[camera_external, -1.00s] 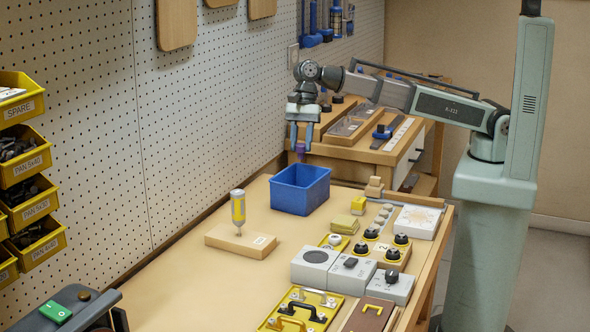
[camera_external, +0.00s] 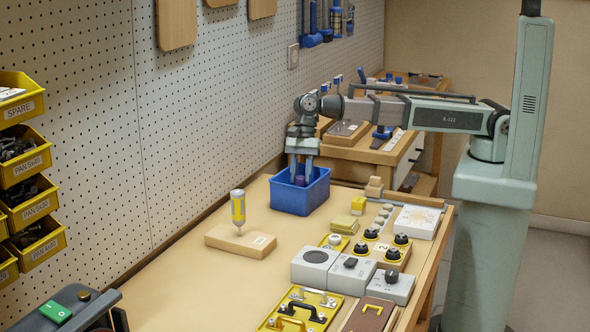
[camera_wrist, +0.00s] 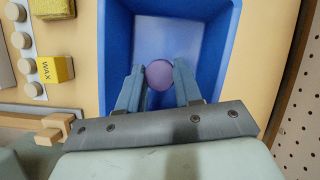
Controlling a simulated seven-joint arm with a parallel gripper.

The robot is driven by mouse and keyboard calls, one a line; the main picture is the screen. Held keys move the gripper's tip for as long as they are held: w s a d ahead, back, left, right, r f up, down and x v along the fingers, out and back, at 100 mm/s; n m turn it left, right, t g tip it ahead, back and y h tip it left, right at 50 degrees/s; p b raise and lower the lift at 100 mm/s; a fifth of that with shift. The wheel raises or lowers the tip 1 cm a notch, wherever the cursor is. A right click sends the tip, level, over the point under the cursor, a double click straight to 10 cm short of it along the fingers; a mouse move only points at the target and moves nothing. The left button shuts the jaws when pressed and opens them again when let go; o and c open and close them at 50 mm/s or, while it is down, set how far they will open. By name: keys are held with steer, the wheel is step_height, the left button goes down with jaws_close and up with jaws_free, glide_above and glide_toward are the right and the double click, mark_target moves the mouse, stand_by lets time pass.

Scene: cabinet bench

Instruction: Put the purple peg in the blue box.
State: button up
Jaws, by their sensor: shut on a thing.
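The purple peg (camera_external: 299,181) is between the fingertips of my gripper (camera_external: 300,180), inside the blue box (camera_external: 305,204). In the wrist view, the round purple end of the peg (camera_wrist: 159,75) sits between the two fingers of my gripper (camera_wrist: 158,80), which are shut on it. The box's blue walls (camera_wrist: 222,45) surround the peg and fingertips there. The peg's lower end is hidden behind the box's front wall, so I cannot tell whether it touches the floor of the box.
Yellow blocks (camera_external: 344,224), knobs and switch units (camera_external: 349,272) fill the bench to the right. The pegboard wall (camera_external: 210,110) runs close behind the box. Bare bench lies in front.

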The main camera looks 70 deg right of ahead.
mark_target(301, 185)
steer(key=shift+f, duration=1.65)
steer(key=shift+f, duration=0.2)
steer(key=o, duration=1)
steer(key=shift+r, duration=0.1)
steer(key=v, duration=1.2)
steer(key=shift+r, duration=0.1)
